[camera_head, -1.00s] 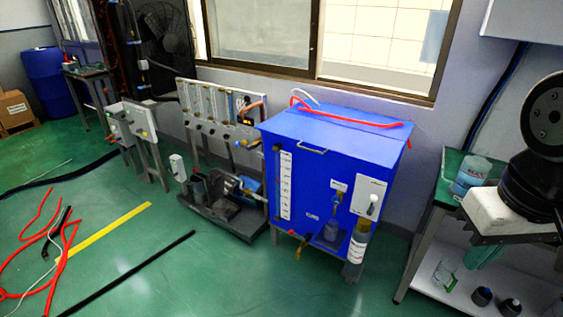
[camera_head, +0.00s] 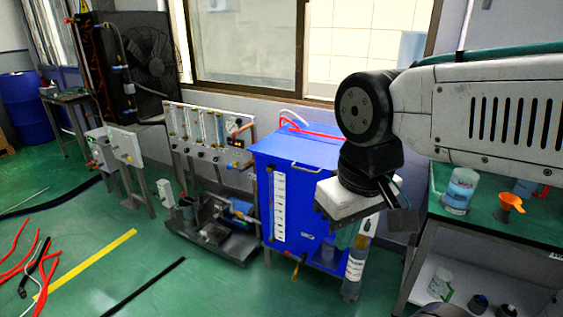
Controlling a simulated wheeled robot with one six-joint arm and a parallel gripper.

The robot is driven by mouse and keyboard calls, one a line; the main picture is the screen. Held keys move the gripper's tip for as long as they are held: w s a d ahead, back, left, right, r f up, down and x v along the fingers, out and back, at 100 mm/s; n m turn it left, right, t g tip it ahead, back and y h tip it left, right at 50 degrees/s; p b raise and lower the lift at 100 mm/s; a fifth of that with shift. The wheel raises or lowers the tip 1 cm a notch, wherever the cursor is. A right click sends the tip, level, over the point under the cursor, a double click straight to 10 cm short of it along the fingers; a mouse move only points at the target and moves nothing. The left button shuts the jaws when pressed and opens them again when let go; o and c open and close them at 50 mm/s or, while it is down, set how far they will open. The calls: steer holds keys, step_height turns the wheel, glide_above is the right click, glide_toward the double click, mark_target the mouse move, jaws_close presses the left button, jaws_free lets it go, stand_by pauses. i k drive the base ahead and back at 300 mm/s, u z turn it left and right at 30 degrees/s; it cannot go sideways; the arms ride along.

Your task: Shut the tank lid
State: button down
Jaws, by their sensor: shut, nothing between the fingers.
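The blue tank (camera_head: 290,225) stands on the floor below the window, with a level gauge on its front left. Its blue lid (camera_head: 290,148) lies flat on top as far as I can see, with a small handle (camera_head: 305,167) at the front edge. My arm hides the lid's right part.
Red hoses (camera_head: 303,128) lie across the lid's back. A bench (camera_head: 490,215) with a beaker and an orange funnel (camera_head: 510,204) stands at right. A pump stand (camera_head: 212,225) is left of the tank. Hoses and a yellow strip (camera_head: 90,262) lie on the green floor.

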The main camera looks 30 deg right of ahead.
mark_target(320, 156)
steer(key=u, duration=0.15)
steer(key=i, duration=0.7)
steer(key=z, duration=0.7)
steer(key=i, duration=0.55)
steer(key=z, duration=0.7)
